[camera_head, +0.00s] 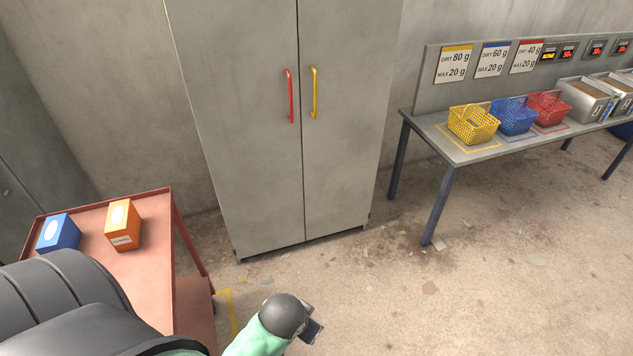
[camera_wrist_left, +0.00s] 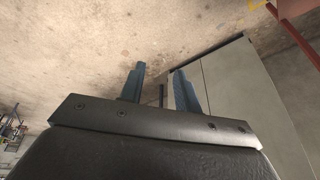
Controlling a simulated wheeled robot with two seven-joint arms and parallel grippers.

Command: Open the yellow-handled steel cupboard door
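The grey steel cupboard (camera_head: 250,200) stands against the back wall, and both its doors are shut. The right door (camera_head: 352,150) bears a vertical yellow handle (camera_head: 314,92). The left door (camera_head: 235,130) bears a red handle (camera_head: 290,96) close beside it. My left gripper (camera_head: 314,328) is low at the bottom of the head view, in front of the cupboard and well below the handles. In the left wrist view its two fingers (camera_wrist_left: 157,72) are apart with nothing between them, and the cupboard (camera_wrist_left: 245,95) shows beyond. My right gripper is not in view.
A red trolley (camera_head: 150,270) with a blue box (camera_head: 58,233) and an orange box (camera_head: 123,226) stands at the left. A grey bench (camera_head: 470,150) with yellow, blue and red baskets and metal bins stands at the right. The floor before the cupboard's right side is clear.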

